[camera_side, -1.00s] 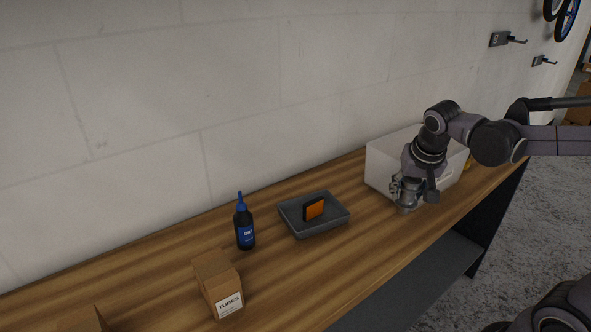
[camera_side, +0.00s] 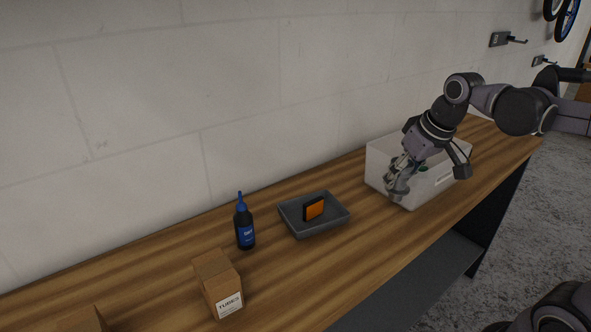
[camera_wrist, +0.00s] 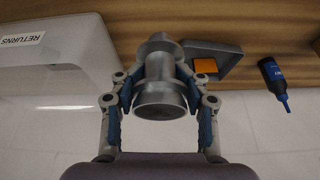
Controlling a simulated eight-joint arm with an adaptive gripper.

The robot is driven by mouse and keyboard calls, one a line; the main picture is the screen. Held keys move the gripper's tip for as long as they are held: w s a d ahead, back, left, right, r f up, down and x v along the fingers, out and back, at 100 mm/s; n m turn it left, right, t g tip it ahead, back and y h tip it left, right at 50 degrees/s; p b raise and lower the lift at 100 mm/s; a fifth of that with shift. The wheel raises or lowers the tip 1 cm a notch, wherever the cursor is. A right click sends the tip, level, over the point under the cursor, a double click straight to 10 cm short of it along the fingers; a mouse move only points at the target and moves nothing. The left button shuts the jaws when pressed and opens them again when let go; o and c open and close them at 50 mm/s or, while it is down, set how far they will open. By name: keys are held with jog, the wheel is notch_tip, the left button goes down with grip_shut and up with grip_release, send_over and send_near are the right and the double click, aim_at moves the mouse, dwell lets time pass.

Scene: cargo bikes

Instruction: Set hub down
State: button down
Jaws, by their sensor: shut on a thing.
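The hub (camera_wrist: 160,88) is a silver-grey, stepped cylinder. In the wrist view it sits between the two blue-padded fingers of my gripper (camera_wrist: 159,82), which is shut on it. In the side view my gripper (camera_side: 402,170) is tilted at the left front corner of the white bin, and the hub (camera_side: 396,188) hangs below it, partly hidden by the fingers. The hub looks raised off the bench, but its exact height is hard to tell.
The white bin (camera_side: 425,190) labelled RETURNS stands close beside the hub. A grey tray (camera_side: 318,228) holds an orange-and-black box (camera_side: 313,208). A blue-capped bottle (camera_side: 244,225) and a TUBES carton (camera_side: 218,285) stand farther left. The bench (camera_side: 350,265) is clear in front of the tray.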

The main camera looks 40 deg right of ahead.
jog(key=w+a+n+g+y, duration=0.1)
jog(key=w+a+n+y, duration=0.25)
jog(key=a+n, duration=0.95)
jog(key=a+f+m, duration=0.1)
jog(key=a+f, duration=0.1)
jog(key=a, duration=0.3)
jog(key=a+f+m, duration=0.1)
jog(key=a+f, duration=0.1)
jog(key=a, duration=0.3)
jog(key=a+f, duration=0.3)
jog(key=a, duration=0.2)
jog(key=shift+a+m, duration=0.1)
jog(key=shift+m, duration=0.3)
jog(key=shift+f, duration=1.8)
jog(key=shift+f, duration=0.1)
jog(key=c, duration=0.6)
grip_release()
jog(key=shift+c, duration=0.2)
